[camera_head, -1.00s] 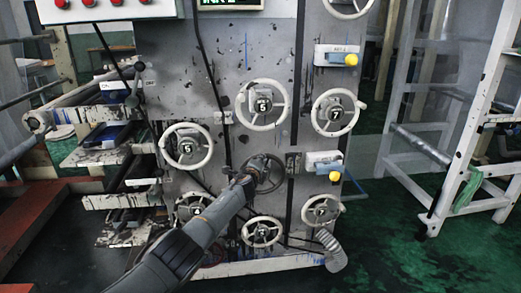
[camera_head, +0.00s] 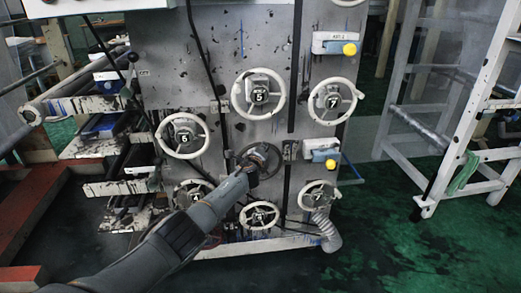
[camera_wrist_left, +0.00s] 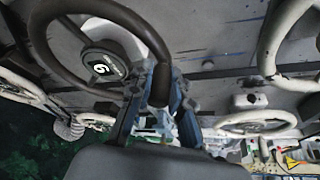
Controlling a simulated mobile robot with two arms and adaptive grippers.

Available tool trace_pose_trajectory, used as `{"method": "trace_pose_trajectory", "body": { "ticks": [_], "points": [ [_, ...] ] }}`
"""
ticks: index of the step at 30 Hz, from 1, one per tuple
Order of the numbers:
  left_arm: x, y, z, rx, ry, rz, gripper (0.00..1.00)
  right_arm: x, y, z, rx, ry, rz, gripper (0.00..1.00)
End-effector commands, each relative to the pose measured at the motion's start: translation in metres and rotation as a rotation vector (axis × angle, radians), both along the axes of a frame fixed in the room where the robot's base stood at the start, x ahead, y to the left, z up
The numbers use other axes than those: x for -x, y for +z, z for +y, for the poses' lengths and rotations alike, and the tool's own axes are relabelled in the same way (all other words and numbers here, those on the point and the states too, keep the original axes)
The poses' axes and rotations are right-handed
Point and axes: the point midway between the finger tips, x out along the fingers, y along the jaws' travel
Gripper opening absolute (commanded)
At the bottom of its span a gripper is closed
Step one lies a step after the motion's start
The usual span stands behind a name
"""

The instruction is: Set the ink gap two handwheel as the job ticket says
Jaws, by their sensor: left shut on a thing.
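A dark handwheel (camera_head: 277,153) sits low in the middle of the grey machine panel, among white handwheels. My left gripper (camera_head: 247,168) reaches it from the lower left and is shut on its rim. In the left wrist view the dark rim (camera_wrist_left: 42,38) runs between the fingers of my left gripper (camera_wrist_left: 160,88). The gripper hides part of the wheel in the head view. My right gripper and the job ticket are not seen.
White handwheels surround it: one above (camera_head: 258,94), one at right reading 7 (camera_head: 335,101), one at left (camera_head: 183,135), and several below. Yellow-knobbed boxes (camera_head: 337,43) sit on the right. A white ladder frame (camera_head: 440,170) stands right. Cables hang down the panel.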

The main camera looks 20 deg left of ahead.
Motion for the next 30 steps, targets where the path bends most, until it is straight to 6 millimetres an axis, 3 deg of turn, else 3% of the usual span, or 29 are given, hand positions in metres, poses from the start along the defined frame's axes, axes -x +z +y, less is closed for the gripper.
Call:
{"method": "trace_pose_trajectory", "body": {
  "ticks": [13, 14, 17, 30],
  "points": [
    [0.0008, -0.0035, -0.0011, -0.003, -0.001, 0.007, 0.0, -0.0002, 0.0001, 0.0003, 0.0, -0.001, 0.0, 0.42],
    [0.0007, -0.0035, -0.001, -0.003, -0.001, 0.007, 0.25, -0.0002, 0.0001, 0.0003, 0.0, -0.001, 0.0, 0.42],
    [0.0007, -0.003, -0.0008, -0.003, -0.001, 0.006, 0.42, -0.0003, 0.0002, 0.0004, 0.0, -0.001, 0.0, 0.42],
    [0.0026, 0.0005, -0.0004, -0.002, 0.002, -0.002, 0.42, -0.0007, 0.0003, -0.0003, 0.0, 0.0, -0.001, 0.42]
  ]
}}
